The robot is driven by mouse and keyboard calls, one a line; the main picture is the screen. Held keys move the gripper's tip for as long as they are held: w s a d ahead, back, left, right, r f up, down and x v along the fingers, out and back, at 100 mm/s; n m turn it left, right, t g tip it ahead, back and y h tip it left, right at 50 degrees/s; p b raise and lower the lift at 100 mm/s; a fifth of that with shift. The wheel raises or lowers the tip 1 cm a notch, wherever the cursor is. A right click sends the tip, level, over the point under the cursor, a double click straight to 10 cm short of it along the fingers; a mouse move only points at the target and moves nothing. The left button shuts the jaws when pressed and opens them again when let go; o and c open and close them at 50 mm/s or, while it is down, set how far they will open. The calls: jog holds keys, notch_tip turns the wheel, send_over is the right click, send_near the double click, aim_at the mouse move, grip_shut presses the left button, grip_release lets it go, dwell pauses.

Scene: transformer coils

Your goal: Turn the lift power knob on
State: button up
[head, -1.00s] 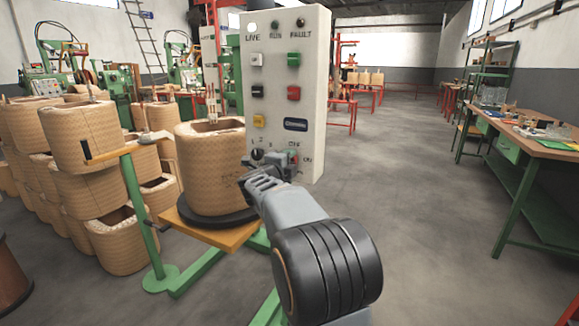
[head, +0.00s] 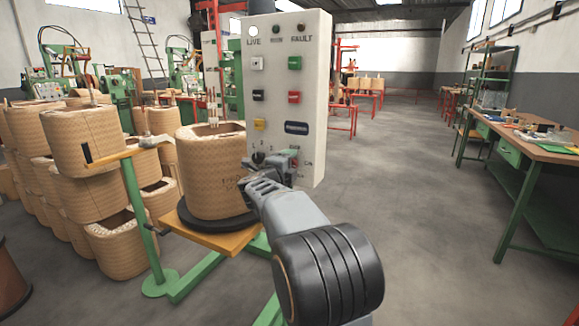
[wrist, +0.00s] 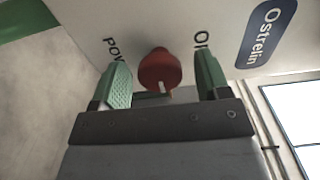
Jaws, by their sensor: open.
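The power knob (wrist: 160,70) is red and round, with a pale pointer mark on its lower edge in the wrist view. It sits on the pale control panel (head: 315,90), between lettering starting "Pow" on the left and "O" on the right. My gripper (head: 281,165) is at the bottom of the panel in the head view. Its two green fingertips stand open on either side of the knob in the wrist view, with a narrow gap showing on both sides. In the head view my gripper largely hides the knob.
A wound coil (head: 212,172) stands on a yellow-topped stand (head: 215,240) just left of my gripper. Stacked coils (head: 82,140) fill the far left. A workbench (head: 530,145) is at the right, and the floor (head: 410,200) between is clear.

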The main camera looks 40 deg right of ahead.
jog(key=p+v, duration=0.2)
jog(key=v, duration=1.1)
jog(key=shift+s+a, duration=0.2)
jog(key=shift+a, duration=0.15)
